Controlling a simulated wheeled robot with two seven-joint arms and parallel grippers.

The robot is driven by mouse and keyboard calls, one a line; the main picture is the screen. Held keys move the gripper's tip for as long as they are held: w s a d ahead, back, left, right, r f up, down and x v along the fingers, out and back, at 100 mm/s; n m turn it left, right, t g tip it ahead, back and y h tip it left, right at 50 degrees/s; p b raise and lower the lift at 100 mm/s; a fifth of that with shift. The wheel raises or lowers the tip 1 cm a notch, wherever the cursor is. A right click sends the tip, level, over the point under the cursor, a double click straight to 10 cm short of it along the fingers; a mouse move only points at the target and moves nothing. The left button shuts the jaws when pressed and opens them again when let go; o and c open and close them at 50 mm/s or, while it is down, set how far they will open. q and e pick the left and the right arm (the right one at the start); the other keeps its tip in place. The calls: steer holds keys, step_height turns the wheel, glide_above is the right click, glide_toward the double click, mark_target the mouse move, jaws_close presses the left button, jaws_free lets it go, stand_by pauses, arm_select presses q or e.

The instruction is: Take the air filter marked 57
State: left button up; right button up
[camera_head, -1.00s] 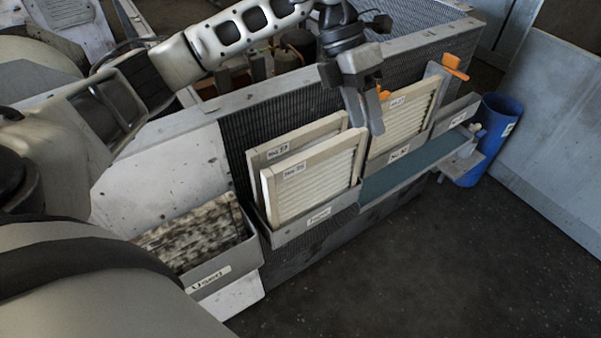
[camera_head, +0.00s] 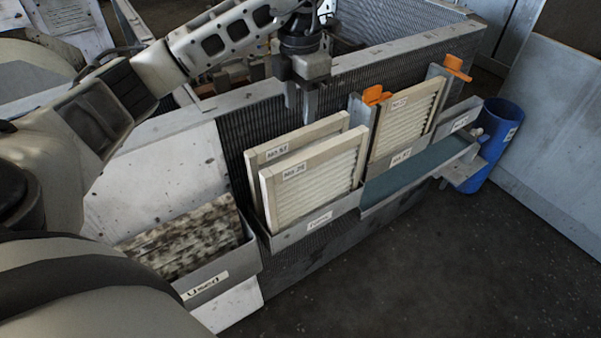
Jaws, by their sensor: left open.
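Two pale framed air filters stand upright, one behind the other, in a grey bin on the side of the housing. The rear filter (camera_head: 257,159) carries a small label that seems to read No. 57; the front filter (camera_head: 318,180) hides most of it. The front filter's label seems to read No. 25 or similar. My left gripper (camera_head: 301,108) is open and empty, pointing down over the top edge of the rear filter. I cannot tell whether its fingers touch the frame. My right gripper is not in view.
Another filter (camera_head: 404,122) stands in a slot to the right, between orange clips (camera_head: 376,95). A bin labelled Used (camera_head: 215,285) holds a dirty filter (camera_head: 185,238) at lower left. A teal shelf (camera_head: 415,172) and a blue bin (camera_head: 492,145) are at right. Floor in front is clear.

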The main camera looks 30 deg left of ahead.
mark_target(301, 132)
arm_select(q)
step_height(301, 132, down, 4)
steer(key=shift+f, duration=0.65)
jaws_close()
steer(key=shift+r, duration=0.15)
